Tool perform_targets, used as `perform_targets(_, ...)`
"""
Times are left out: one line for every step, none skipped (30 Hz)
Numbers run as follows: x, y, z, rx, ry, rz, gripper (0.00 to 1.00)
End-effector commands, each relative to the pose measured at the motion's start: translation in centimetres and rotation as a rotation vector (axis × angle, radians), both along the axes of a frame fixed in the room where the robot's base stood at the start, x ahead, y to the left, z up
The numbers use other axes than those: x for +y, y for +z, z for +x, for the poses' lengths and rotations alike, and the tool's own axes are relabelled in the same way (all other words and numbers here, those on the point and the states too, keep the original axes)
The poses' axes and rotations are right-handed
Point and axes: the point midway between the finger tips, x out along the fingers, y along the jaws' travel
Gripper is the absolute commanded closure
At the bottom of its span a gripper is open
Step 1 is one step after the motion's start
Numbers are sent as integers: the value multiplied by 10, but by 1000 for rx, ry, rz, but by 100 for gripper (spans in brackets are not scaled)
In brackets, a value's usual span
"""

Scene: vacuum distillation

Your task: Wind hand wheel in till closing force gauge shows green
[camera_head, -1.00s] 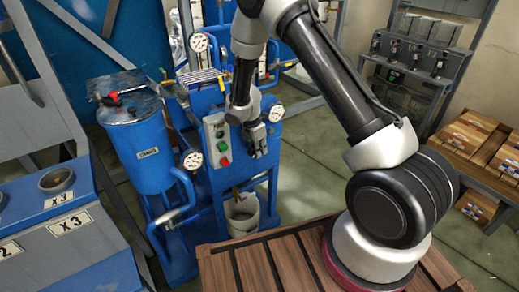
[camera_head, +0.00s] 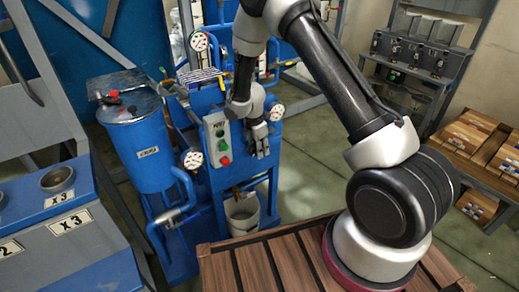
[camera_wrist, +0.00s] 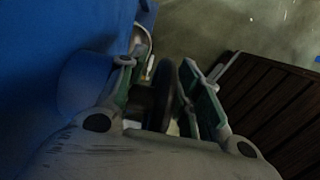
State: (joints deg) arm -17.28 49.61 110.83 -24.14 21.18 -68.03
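My gripper (camera_head: 260,141) is at the right side of the blue machine's front, just right of the button panel. In the wrist view my gripper (camera_wrist: 162,88) has its two green-padded fingers apart. A dark, rounded disc seen edge-on, probably the hand wheel (camera_wrist: 165,94), lies between them. Its contact with the pads is unclear in the dim light. In the head view my gripper hides the wheel. White dial gauges sit at the machine's top (camera_head: 199,41), lower left (camera_head: 193,160) and right (camera_head: 276,112). Their coloured zones are too small to read, and I cannot tell which shows closing force.
The button panel (camera_head: 217,140) with green and red buttons is close beside my gripper. A blue tank (camera_head: 143,152) stands left, and a white bucket (camera_head: 242,215) stands below. A slatted wooden surface (camera_head: 285,262) is in front. Open green floor (camera_head: 320,165) lies to the right.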

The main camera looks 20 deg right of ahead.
Motion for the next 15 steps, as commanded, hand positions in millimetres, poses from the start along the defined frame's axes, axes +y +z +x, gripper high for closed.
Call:
perform_targets(1, 4, 1, -2, 0, 1, 66)
perform_targets(1, 7, 1, -2, 1, 0, 66)
perform_targets(2, 12, 0, -2, 1, 0, 66)
perform_targets(3, 17, 0, -3, 1, 0, 66)
perform_targets(4, 23, 0, -5, 0, 2, 66)
perform_targets(5, 32, 0, -4, 1, 1, 66)
perform_targets(6, 39, 0, -5, 1, 2, 66)
perform_targets(7, 46, 0, -5, 1, 2, 66)
perform_targets(8, 55, -1, -5, 1, 1, 66)
perform_targets(10, 62, -2, -5, 2, 1, 66)
perform_targets(10, 69, -2, -5, 1, 2, 66)
perform_targets(12, 77, -2, -5, 1, 2, 66)
perform_targets(12, 83, -3, -4, 1, 1, 66)
perform_targets(13, 89, -3, -4, 1, 1, 66)
perform_targets(14, 95, -4, -3, 0, 1, 66)
